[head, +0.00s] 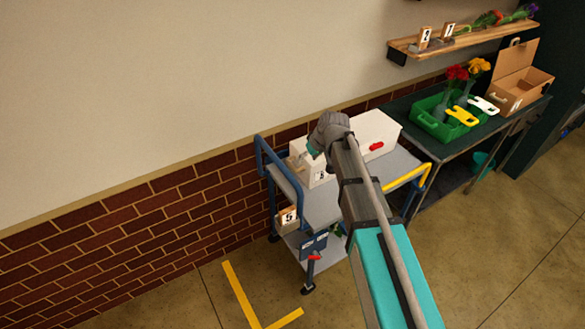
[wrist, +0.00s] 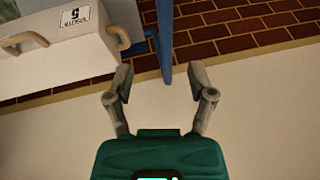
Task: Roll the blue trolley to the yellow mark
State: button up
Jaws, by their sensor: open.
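The blue trolley (head: 318,208) stands against the brick wall, with a grey top, a blue push handle at its left end and a yellow handle at its right end. The yellow mark (head: 238,290) is an L-shaped tape on the floor, left of and in front of the trolley. My gripper (wrist: 159,76) is open and empty. In the wrist view, a blue handle bar (wrist: 165,35) of the trolley shows between and beyond the fingertips; I cannot tell how far off. In the head view, my arm hides part of the trolley and the fingers are hardly visible.
On the trolley stand a white labelled box (head: 322,176) and a white box with a red latch (head: 372,128). At right is a dark table (head: 425,142) with a green crate (head: 431,118) and a cardboard box (head: 512,88). The floor around the yellow mark is clear.

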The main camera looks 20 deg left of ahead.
aim_at(290, 174)
jog(key=shift+a+r, duration=0.3)
jog(key=shift+a, duration=0.3)
jog(key=shift+f, duration=0.2)
jog(key=b+x, duration=1.2)
jog(key=x, duration=0.1)
jog(key=shift+a+f, duration=0.15)
jog(key=shift+a, duration=0.1)
dwell(0.3)
